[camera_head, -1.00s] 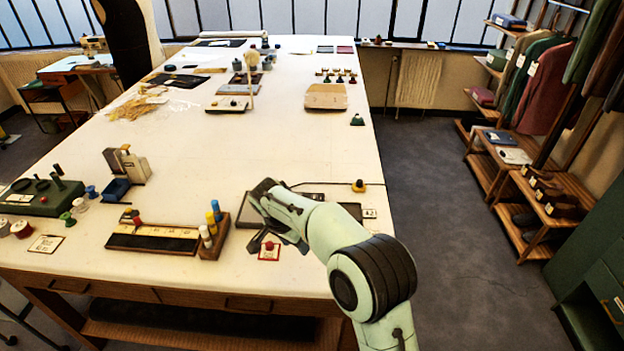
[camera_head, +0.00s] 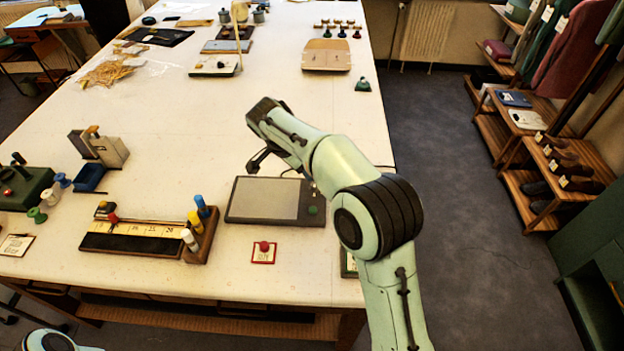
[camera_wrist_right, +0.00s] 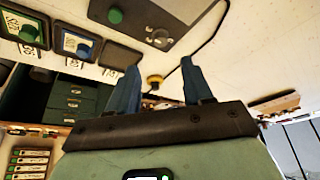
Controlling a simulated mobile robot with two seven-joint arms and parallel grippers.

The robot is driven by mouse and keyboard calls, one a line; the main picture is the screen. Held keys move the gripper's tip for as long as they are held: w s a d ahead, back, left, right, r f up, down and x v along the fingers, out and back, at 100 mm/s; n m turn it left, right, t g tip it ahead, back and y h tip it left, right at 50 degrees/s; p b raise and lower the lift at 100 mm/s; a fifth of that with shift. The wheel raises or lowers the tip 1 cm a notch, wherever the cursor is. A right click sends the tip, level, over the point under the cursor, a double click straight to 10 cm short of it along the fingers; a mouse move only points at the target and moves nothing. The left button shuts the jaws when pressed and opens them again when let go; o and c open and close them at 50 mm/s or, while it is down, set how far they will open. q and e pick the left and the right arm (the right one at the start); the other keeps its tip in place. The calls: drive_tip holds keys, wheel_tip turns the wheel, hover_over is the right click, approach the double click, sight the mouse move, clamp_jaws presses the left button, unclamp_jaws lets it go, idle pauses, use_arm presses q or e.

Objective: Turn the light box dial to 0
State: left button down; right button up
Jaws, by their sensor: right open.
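The light box (camera_head: 236,208) is a dark flat panel with a pale screen near the table's front right. A green round knob (camera_head: 312,210) is on its right side. In the right wrist view, the box's dark corner (camera_wrist_right: 135,25) shows the green knob (camera_wrist_right: 115,15) and a small silver knob (camera_wrist_right: 160,38). I cannot read any setting. My right gripper (camera_head: 258,162) is above the box's far edge, apart from both knobs. In the wrist view its two blue-grey fingers (camera_wrist_right: 160,67) are spread and empty. My left gripper is out of view.
A red button on a card (camera_head: 263,250) lies in front of the box. A ruler tray (camera_head: 140,240) with several coloured bottles stands to the left. A yellow piece (camera_wrist_right: 155,80) lies beyond the fingers in the wrist view. The table middle is clear.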

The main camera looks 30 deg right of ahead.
sight(312, 186)
drive_tip(key=x, duration=0.9)
drive_tip(key=shift+w+d+f, duration=0.1)
drive_tip(key=shift+d+f, duration=0.05)
drive_tip(key=shift+f, duration=0.2)
clamp_jaws()
